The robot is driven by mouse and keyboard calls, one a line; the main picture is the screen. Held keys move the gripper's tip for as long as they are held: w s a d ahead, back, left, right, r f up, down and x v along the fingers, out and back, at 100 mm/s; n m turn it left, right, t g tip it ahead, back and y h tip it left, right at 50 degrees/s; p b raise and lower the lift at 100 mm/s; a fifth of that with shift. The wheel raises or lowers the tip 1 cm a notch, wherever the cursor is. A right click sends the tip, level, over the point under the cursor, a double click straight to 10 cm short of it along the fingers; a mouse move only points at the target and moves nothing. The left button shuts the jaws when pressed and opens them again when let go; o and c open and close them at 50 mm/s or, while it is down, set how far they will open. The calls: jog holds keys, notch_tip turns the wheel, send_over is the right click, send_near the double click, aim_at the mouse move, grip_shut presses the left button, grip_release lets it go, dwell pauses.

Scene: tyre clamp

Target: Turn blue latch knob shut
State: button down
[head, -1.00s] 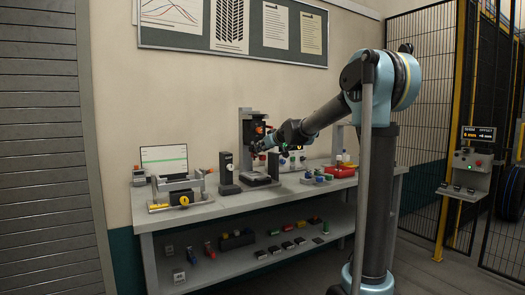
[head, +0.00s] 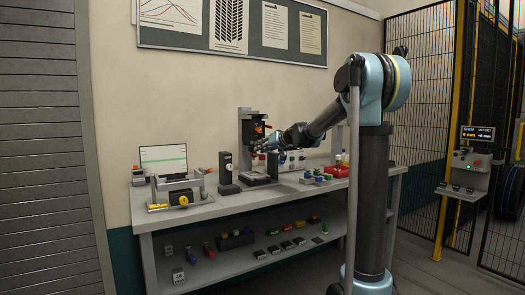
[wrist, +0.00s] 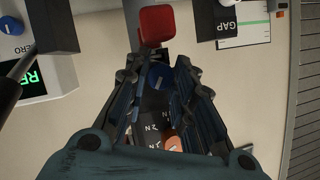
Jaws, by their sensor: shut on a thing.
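The blue latch knob (wrist: 156,78), with a pale mark on its face, shows between my fingertips in the wrist view. My gripper (wrist: 155,72) is closed around it, a finger on each side; the exact contact is hard to see. An orange part (wrist: 172,143) and dark plates with white lettering lie between the fingers, nearer the palm. In the head view my gripper (head: 262,146) is at the front of the upright grey and black clamp fixture (head: 246,128), which has orange parts. The knob is too small or hidden to make out there.
A red block (wrist: 156,26) lies just beyond the fingertips in the wrist view. A black gauge post (head: 226,168) stands left of the fixture on the bench (head: 222,207). Several coloured parts and a red box (head: 338,171) sit to the right.

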jog(key=shift+w+d, duration=0.1)
dwell(0.3)
jog(key=c, duration=1.4)
grip_release()
jog(key=shift+o, duration=0.2)
jog(key=v, duration=1.2)
jog(key=shift+f, duration=0.15)
